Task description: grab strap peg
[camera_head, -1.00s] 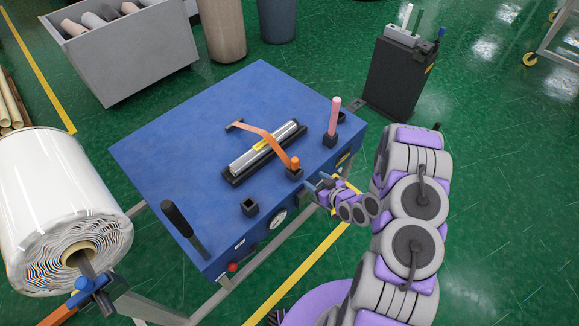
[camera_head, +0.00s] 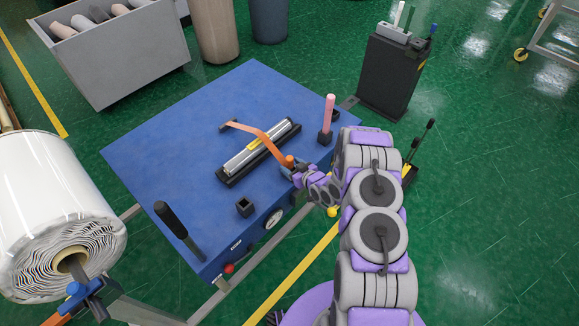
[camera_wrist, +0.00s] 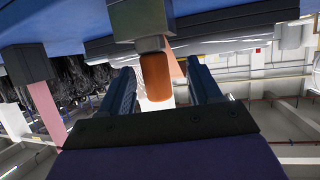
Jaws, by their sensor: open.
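The orange strap peg (camera_head: 289,160) stands in a dark socket at the front right edge of the blue table. An orange strap (camera_head: 262,134) runs from it up and left over a silver roller (camera_head: 258,150). My gripper (camera_head: 292,169) is at the peg, with its fingers partly hidden by the wrist. In the wrist view the orange peg (camera_wrist: 156,80) lies between the two open blue fingers of my gripper (camera_wrist: 161,72). A gap shows on each side; I cannot tell how deep the peg sits.
A pink peg (camera_head: 329,106) stands in a socket to the right. An empty square socket (camera_head: 245,207) and a black lever (camera_head: 172,222) are on the left front of the blue table (camera_head: 180,140). A large white roll (camera_head: 50,200) is at far left.

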